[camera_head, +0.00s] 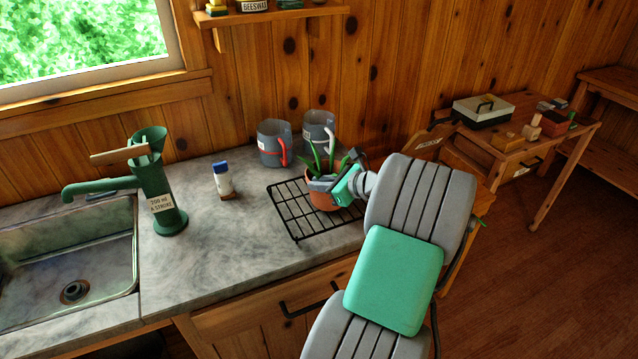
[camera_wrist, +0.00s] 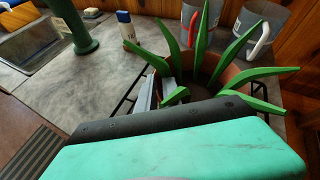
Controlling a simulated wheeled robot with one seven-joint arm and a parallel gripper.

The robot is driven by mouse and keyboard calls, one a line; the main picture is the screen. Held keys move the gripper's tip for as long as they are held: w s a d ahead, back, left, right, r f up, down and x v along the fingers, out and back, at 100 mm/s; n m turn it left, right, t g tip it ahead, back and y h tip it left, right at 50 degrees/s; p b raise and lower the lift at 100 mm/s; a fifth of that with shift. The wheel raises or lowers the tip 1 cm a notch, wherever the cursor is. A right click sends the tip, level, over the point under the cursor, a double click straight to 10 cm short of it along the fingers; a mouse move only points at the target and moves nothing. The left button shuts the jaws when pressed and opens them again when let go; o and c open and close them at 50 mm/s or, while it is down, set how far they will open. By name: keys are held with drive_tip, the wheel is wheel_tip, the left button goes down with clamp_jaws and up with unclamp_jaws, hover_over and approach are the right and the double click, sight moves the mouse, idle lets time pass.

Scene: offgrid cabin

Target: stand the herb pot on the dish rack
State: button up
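The herb pot (camera_head: 321,201) is a terracotta pot with spiky green leaves. In the head view it appears upright over the right part of the black wire dish rack (camera_head: 283,222); I cannot tell whether its base touches the wires. My gripper (camera_head: 325,184) is at the pot's rim, reaching in from the right. In the wrist view the pot (camera_wrist: 237,74) lies just beyond my gripper (camera_wrist: 158,92), whose grey fingers are at the left part of the rim, partly hidden by leaves and the gripper body. Whether they press on the rim is not clear.
Two grey jugs, one with a red handle (camera_head: 271,143) and one with a white handle (camera_head: 319,128), stand behind the rack. A white bottle with a blue cap (camera_head: 223,180) stands left of it. A green pump (camera_head: 158,190) and sink (camera_head: 75,262) are farther left.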

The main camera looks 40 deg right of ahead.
drive_tip(key=o, duration=0.3)
drive_tip(key=v, duration=1.2)
drive_tip(key=w+a+f+n+g, duration=0.2)
drive_tip(key=w+a+n+g, duration=0.15)
drive_tip(key=a+n, duration=0.6)
drive_tip(key=w+a+f+n+g, duration=0.1)
drive_tip(key=w+a+n+g, duration=0.25)
drive_tip(key=a+n, duration=0.6)
drive_tip(key=s+a+n, duration=0.3)
drive_tip(key=a+n, duration=0.1)
drive_tip(key=a, duration=0.1)
drive_tip(key=s+a+f+n+g+h, duration=0.1)
drive_tip(key=s+a+n, duration=0.3)
drive_tip(key=a+n, duration=0.1)
drive_tip(key=s+a+f+n+g+h, duration=0.1)
drive_tip(key=s+a+n, duration=0.2)
drive_tip(key=a+n, duration=0.1)
drive_tip(key=shift+s+a+f, duration=0.1)
drive_tip(key=shift+s+a, duration=0.15)
drive_tip(key=shift+a, duration=0.6)
